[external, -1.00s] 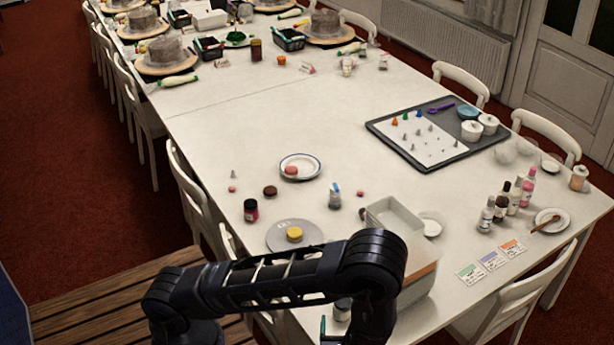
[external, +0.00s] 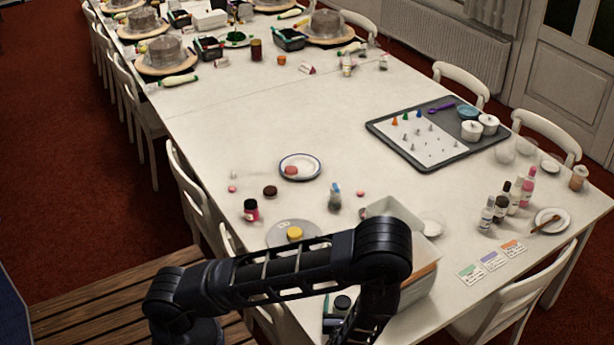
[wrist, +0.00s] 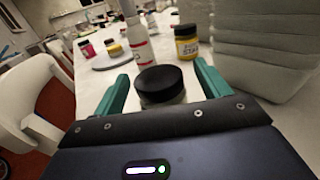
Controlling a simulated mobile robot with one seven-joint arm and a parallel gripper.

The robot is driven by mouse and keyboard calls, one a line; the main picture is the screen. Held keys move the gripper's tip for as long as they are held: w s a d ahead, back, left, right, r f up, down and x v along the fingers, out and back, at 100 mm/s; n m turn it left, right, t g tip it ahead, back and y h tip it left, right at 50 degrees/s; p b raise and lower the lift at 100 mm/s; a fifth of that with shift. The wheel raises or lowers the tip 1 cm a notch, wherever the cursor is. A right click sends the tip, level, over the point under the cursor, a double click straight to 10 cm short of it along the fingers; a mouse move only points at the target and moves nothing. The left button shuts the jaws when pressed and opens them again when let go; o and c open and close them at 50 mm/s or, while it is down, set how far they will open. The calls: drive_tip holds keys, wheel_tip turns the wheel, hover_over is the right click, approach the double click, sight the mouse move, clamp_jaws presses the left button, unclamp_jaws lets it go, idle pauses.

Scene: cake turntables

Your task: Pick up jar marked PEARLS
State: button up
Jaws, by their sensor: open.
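A small clear jar with a black lid (wrist: 162,84) stands upright in the wrist view, between the teal fingers of my gripper (wrist: 160,92). Its label is not readable, so I cannot tell whether it is marked PEARLS. My gripper is open, with a finger on each side of the jar and visible gaps at the lid. In the external view the black lid (external: 342,302) shows beside my forearm, which hides most of my gripper. A yellow jar with a black lid (wrist: 186,44), its label beginning "STAR", stands farther back.
A white bottle with red print (wrist: 139,40) stands just behind the black-lidded jar. A pale ribbed container (wrist: 262,45) rises close on the right; it is the box (external: 405,220) in the external view. A white chair (wrist: 28,100) is at left. A grey disc (wrist: 112,60) lies behind.

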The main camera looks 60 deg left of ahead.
drive_tip(key=shift+x, duration=0.9)
drive_tip(key=c, duration=1.1)
drive_tip(key=shift+r, duration=0.1)
wheel_tip(320, 180, up, 20)
drive_tip(key=shift+f, duration=0.1)
